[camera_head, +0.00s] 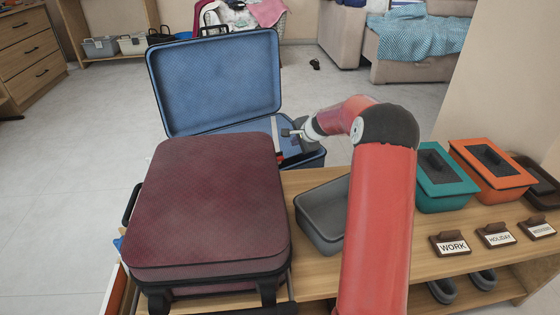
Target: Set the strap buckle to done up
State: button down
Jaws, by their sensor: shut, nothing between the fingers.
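An open blue suitcase (215,85) stands behind the maroon suitcase, its lid raised upright. Part of its blue inside (235,127) shows below the lid. A narrow pale strip (277,137), possibly a strap, runs down inside it near the right side. A small red piece (280,157) shows at its lower end by the maroon suitcase's edge. I cannot make out a buckle or whether it is fastened. My gripper (288,133) is shut and empty, over the right part of the open blue suitcase, just right of the pale strip. Contact is unclear.
A closed maroon suitcase (210,200) fills the near left and hides part of the blue one. A grey open bin (323,215), a teal box (445,180) and an orange box (490,170) stand on the wooden bench (420,265). Floor (60,190) is clear at left.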

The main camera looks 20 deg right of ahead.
jog(key=b, duration=0.6)
send_near(279, 158)
jog(key=s+d+r, duration=0.1)
jog(key=s, duration=0.3)
jog(key=shift+w+r, duration=0.15)
jog(key=shift+w, duration=0.05)
jog(key=x, duration=1)
jog(key=shift+b, duration=0.45)
jog(key=shift+w+r+p, duration=0.15)
jog(key=shift+p, duration=0.25)
